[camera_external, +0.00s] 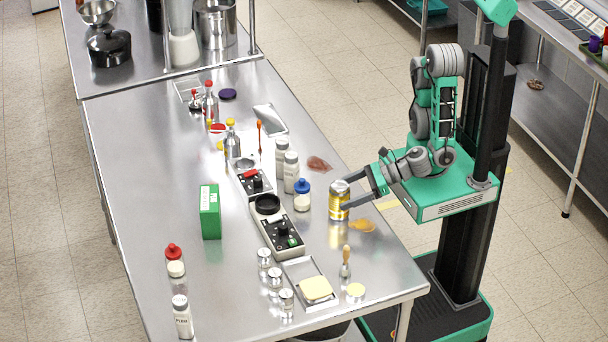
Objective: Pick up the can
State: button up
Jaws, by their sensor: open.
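A yellow can with a silver top (339,201) stands upright near the right edge of the steel table. My gripper (354,193) comes in low from the right, with its dark fingers open at the can's right side. The fingertips are very close to the can or beside it. I cannot tell whether they touch it or whether one finger passes behind it. The can rests on the table top.
A jar with a blue lid (302,195) stands just left of the can. An orange flat item (362,225) lies to its right front, and a brown one (318,163) behind. A control panel (280,233) and a green box (210,211) are farther left. Bare table (150,165) shows at the left.

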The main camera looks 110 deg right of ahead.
aim_at(330, 199)
jog(key=x, duration=0.4)
jog(key=shift+s+d+f, duration=0.1)
jog(key=shift+d+f, duration=0.05)
jog(key=shift+d, duration=0.05)
jog(key=shift+w+f, duration=0.2)
jog(key=shift+w, duration=0.35)
jog(key=shift+c, duration=0.5)
grip_shut()
